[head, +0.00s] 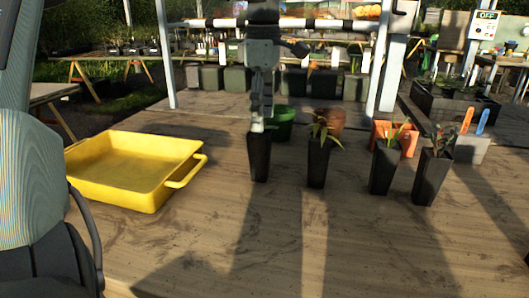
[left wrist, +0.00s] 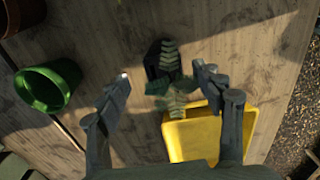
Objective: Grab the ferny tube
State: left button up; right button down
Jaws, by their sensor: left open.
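The ferny tube is a black tapered pot (head: 259,158), leftmost in the row of tubes on the wooden bench in the head view. In the left wrist view its feathery green fronds (left wrist: 170,62) rise toward the camera. My left gripper (head: 261,118) hangs right above this tube in the head view and hides its plant. In the left wrist view the open fingers of my left gripper (left wrist: 162,74) stand on either side of the fronds, with gaps visible. My right gripper is not in view.
A yellow tray (head: 135,188) lies left of the tube. A green pot (head: 281,124) stands close behind it. Other tubes (head: 317,163), (head: 383,168), (head: 430,178) stand to the right, before an orange pot (head: 408,143). The bench front is clear.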

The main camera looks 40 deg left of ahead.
aim_at(259, 137)
pick_arm(q)
jog(key=f, duration=0.5)
jog(key=shift+s+a+f, duration=0.1)
jog(key=shift+s+a, duration=0.1)
jog(key=shift+s, duration=0.2)
jog(key=shift+f, duration=0.35)
jog(key=c, duration=1.4)
jog(key=shift+r, duration=0.1)
